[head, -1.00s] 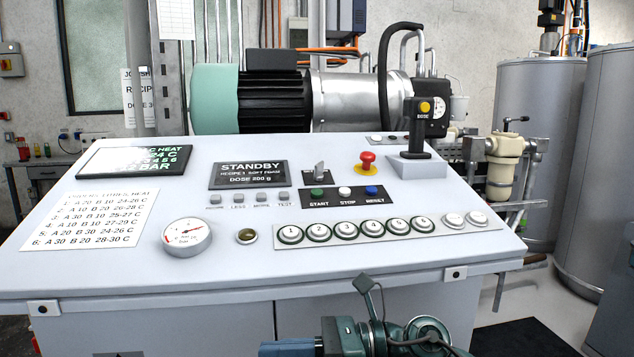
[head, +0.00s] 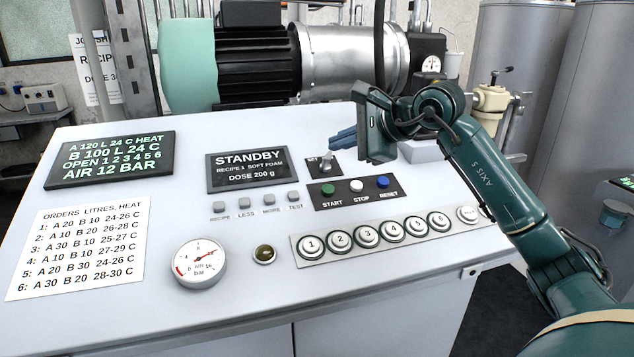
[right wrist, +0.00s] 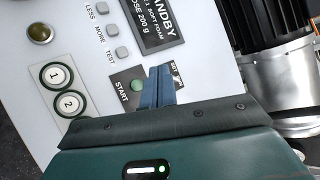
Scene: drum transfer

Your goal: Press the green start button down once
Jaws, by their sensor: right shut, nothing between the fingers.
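The green start button (head: 328,189) sits on a black strip of the sloped console, left of the white stop button (head: 356,185) and the blue reset button (head: 382,181). My right gripper (head: 335,138) is over the console, its blue fingers shut and empty, pointing left. It shows above and behind the start button in the head view, apart from it. In the right wrist view the shut fingers (right wrist: 161,72) appear just beside the green button (right wrist: 138,86). The red emergency knob is hidden behind my right arm. My left gripper is not in view.
The "SET" switch (head: 325,163) stands close by the fingers, behind the start button. A standby display (head: 247,168), small grey keys, a pressure gauge (head: 198,263) and numbered round buttons (head: 366,234) surround it. A motor (head: 262,55) lies behind the console.

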